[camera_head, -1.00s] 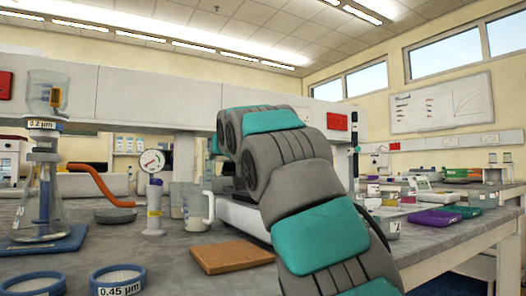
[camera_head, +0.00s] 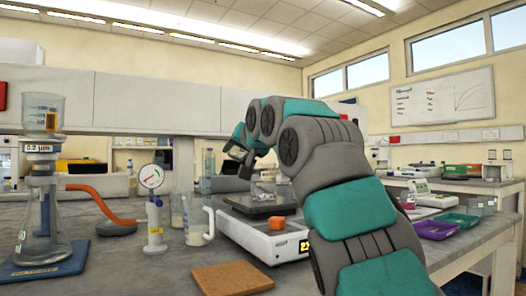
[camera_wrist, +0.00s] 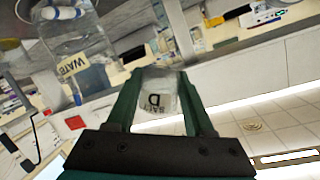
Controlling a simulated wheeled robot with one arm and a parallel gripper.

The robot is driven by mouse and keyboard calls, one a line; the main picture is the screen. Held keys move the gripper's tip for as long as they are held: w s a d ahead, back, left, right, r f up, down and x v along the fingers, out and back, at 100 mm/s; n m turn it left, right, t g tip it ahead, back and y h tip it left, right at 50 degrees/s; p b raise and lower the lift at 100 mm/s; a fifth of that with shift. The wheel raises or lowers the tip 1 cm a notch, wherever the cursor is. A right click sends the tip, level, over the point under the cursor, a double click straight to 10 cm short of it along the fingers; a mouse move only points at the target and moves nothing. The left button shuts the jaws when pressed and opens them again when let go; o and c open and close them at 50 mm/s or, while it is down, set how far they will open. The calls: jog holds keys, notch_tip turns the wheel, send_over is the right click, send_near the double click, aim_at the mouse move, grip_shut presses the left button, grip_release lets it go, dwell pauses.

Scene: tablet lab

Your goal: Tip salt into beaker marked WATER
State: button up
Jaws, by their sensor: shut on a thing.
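Whether salt is inside cannot be told. The beaker marked WATER (camera_wrist: 78,50) is clear, with a pale label, at the upper left of the wrist view, apart from the held container. The wrist view is strongly tilted. In the head view my gripper (camera_head: 238,163) is in the air at the centre, its held container not clearly visible. A clear beaker (camera_head: 264,187) stands on the instrument there; its label is not readable.
A white instrument (camera_head: 262,236) with a dark top stands beneath my arm. Left of it are a white jug (camera_head: 196,226), a gauge (camera_head: 150,177) with orange hose and a filter flask (camera_head: 40,215). A brown board (camera_head: 232,278) lies in front. Purple (camera_head: 436,229) and green trays are at right.

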jog(key=r+p, duration=0.1)
jog(key=w+d+r+m+p, duration=0.1)
jog(key=shift+d+r+g+p, duration=0.15)
jog(key=shift+r+g+p, duration=0.15)
jog(key=shift+r+p, duration=0.1)
jog(key=shift+f+m, duration=0.1)
jog(key=shift+m, duration=0.3)
jog(key=shift+d+m+y+p, duration=0.1)
jog(key=shift+m+y+p, duration=0.25)
jog(key=shift+m+y, duration=0.05)
jog(key=shift+f+m+g+y+b, duration=0.3)
jog(key=shift+f+m+g, duration=0.15)
jog(key=shift+m, duration=0.25)
jog(key=shift+w+r+p, duration=0.1)
jog(key=shift+r+p, duration=0.15)
jog(key=shift+p, duration=0.1)
jog(key=shift+d+r+m+g+y+p, duration=0.15)
jog(key=shift+r+m+y+p, duration=0.2)
jog(key=shift+m, duration=0.3)
jog(key=shift+r+m+g+y+p, duration=0.15)
jog(key=shift+m+p, duration=0.25)
jog(key=shift+m, duration=0.25)
jog(key=shift+w+d+f+m+g+y+p, duration=0.2)
jog(key=shift+w+d+m+y, duration=0.1)
jog(key=shift+m, duration=0.25)
jog(key=shift+w+d+f+m+g+y+p, duration=0.15)
jog(key=shift+w+d+m+y+p, duration=0.1)
jog(key=shift+m, duration=0.3)
